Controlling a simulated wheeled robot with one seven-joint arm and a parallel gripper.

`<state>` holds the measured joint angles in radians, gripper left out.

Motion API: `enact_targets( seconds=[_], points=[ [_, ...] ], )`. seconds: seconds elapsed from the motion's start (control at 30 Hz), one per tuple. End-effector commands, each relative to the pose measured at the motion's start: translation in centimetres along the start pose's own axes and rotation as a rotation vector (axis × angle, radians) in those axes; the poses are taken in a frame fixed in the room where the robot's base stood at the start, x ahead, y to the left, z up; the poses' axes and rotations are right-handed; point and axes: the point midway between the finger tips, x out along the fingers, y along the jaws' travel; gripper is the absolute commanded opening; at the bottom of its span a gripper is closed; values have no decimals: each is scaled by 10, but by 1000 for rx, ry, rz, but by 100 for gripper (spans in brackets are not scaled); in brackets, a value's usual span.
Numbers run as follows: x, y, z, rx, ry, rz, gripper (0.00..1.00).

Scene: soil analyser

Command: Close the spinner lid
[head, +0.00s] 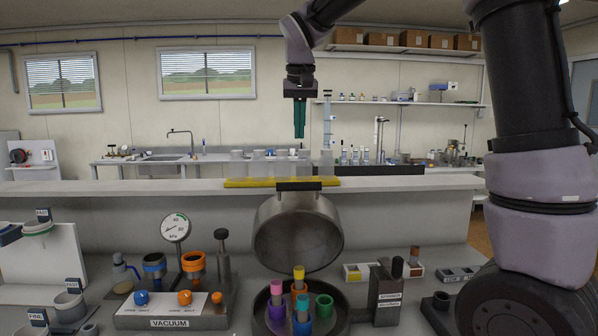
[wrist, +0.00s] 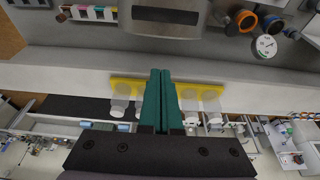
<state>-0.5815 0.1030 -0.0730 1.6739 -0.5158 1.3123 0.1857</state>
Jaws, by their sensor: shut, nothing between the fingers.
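The spinner lid (head: 298,232) is a round grey metal cover that stands open, tilted up behind the spinner bowl (head: 260,316). A dark handle (head: 299,186) sits at its top edge. Coloured tubes (head: 299,290) stand in the bowl. My gripper (head: 299,136) has green fingers, is shut and empty, and points down above and behind the lid, apart from it. In the wrist view the shut fingers (wrist: 161,74) show in the middle, and part of the lid (wrist: 166,10) shows at the top edge.
A raised shelf (head: 120,186) runs behind the lid, with a yellow rack (head: 240,183) of pale cups on it. The vacuum unit (head: 172,318) with its gauge (head: 175,228) stands left of the spinner. A labelled spinner post (head: 385,292) stands right. Air around my gripper is clear.

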Motion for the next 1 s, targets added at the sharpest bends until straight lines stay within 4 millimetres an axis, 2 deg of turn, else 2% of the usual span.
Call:
enact_targets(
  seconds=[0.47,0.7,1.0],
  points=[
    [94,2,2,2,-5,2,0],
    [101,1,32,1,-1,-1,0],
    [102,1,40,2,1,-1,0]
  ],
)
